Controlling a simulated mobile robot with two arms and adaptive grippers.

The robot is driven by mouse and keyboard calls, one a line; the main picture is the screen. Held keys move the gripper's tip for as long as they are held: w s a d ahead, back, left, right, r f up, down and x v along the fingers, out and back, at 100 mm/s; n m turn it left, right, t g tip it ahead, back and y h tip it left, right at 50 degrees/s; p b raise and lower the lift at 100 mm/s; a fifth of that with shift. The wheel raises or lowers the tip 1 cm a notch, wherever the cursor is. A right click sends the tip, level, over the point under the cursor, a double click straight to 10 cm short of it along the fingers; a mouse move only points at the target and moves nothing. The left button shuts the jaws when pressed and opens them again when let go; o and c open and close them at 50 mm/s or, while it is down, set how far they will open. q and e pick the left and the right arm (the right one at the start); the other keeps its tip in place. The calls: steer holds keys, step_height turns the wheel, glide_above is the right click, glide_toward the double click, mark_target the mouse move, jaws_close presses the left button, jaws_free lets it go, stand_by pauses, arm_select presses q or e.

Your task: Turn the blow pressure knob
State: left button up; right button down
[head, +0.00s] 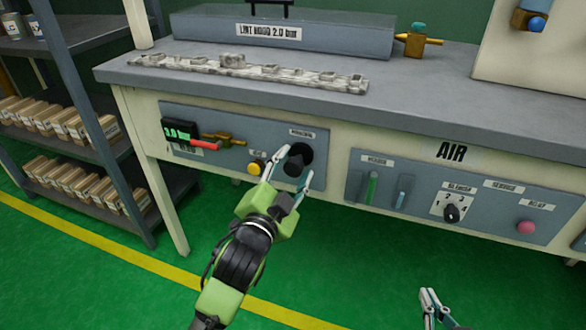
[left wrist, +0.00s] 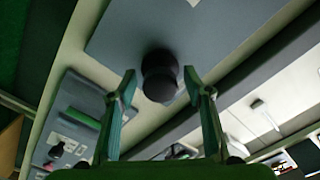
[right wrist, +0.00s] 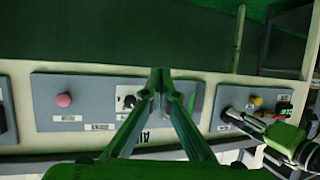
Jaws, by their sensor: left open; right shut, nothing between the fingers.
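A round black knob (head: 293,167) sticks out of the left grey panel under the bench top; the label above it is too blurred to read. My left gripper (head: 296,160) is open, with its fingers on either side of this knob. In the left wrist view the dark knob (left wrist: 160,85) sits between the two spread fingertips (left wrist: 159,72), with a gap showing on each side. My right gripper (head: 432,293) is low at the bottom right of the head view, away from the panels. In the right wrist view its fingertips (right wrist: 160,75) meet and hold nothing.
The left panel also bears a green display (head: 180,131), a red-handled valve (head: 207,143) and a yellow button (head: 256,168). The right panel has a small black dial (head: 451,213) and a pink button (head: 526,227). A shelf with boxes (head: 50,125) stands at left.

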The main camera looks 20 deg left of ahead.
arm_select(q)
steer(key=c, duration=1.1)
steer(key=shift+r+n+p, duration=0.1)
steer(key=shift+n+p, duration=0.7)
steer(key=shift+p, duration=0.3)
steer(key=shift+n+p, duration=1)
steer(key=shift+p, duration=0.1)
steer(key=shift+n+p, duration=0.7)
steer(key=shift+p, duration=0.15)
arm_select(e)
steer(key=s+d+f+g+h, duration=0.1)
steer(key=s+d+f+g, duration=0.3)
steer(key=s, duration=0.4)
steer(key=s+d+f+g+h, duration=0.2)
steer(key=s+f+g, duration=0.25)
steer(key=s, duration=0.35)
arm_select(q)
steer(key=shift+n+p, duration=1.1)
steer(key=shift+p, duration=0.15)
steer(key=shift+n+p, duration=1.1)
steer(key=shift+p, duration=0.05)
arm_select(e)
step_height(320, 180, down, 19)
steer(key=s+g, duration=0.1)
steer(key=g, duration=0.1)
steer(key=shift+s+a+f, duration=0.15)
steer(key=shift+s+a, duration=0.15)
